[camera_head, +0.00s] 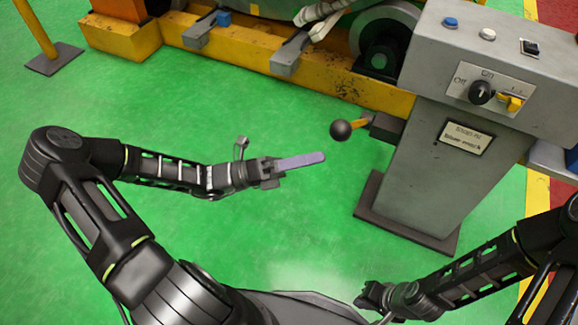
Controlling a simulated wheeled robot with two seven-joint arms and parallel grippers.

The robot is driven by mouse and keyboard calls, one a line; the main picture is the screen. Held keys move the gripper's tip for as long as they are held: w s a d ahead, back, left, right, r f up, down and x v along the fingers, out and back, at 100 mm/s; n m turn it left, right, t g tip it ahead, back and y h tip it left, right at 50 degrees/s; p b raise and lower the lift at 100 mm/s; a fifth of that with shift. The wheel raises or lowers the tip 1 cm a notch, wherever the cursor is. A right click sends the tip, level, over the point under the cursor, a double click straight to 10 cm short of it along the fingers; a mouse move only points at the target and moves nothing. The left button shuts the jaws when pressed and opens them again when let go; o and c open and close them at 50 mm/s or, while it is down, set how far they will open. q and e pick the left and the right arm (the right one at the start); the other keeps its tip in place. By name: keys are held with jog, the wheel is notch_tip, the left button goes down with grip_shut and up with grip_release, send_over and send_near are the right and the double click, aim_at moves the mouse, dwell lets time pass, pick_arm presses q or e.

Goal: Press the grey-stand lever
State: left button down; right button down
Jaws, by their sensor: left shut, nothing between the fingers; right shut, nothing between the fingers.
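The grey stand (435,180) stands at the right on a dark base plate. Its lever (358,124) sticks out from the stand's left side, with a yellow rod and a black ball knob (341,131) at the end. My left gripper (318,157) is shut and empty, its long purplish-grey fingers together. In the picture it lies just below and left of the knob, with a small gap of green floor between them. My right gripper (368,298) is low in the picture, below the stand's base, shut and away from the lever. Its fingertips are small and dark.
A control panel (492,75) with buttons, a rotary switch and a yellow switch tops the stand. A yellow machine frame (330,78) runs behind the lever. A yellow post (38,35) stands at the far left. The green floor (280,225) between my grippers is clear.

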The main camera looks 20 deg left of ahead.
pick_arm(q)
jog(key=shift+w+d+r, duration=0.15)
jog(key=shift+w+r, duration=0.35)
jog(key=shift+w, duration=0.05)
jog(key=shift+w+d+r, duration=0.15)
jog(key=shift+w+r, duration=0.3)
jog(key=shift+w, duration=0.1)
pick_arm(e)
jog(key=shift+f, duration=0.3)
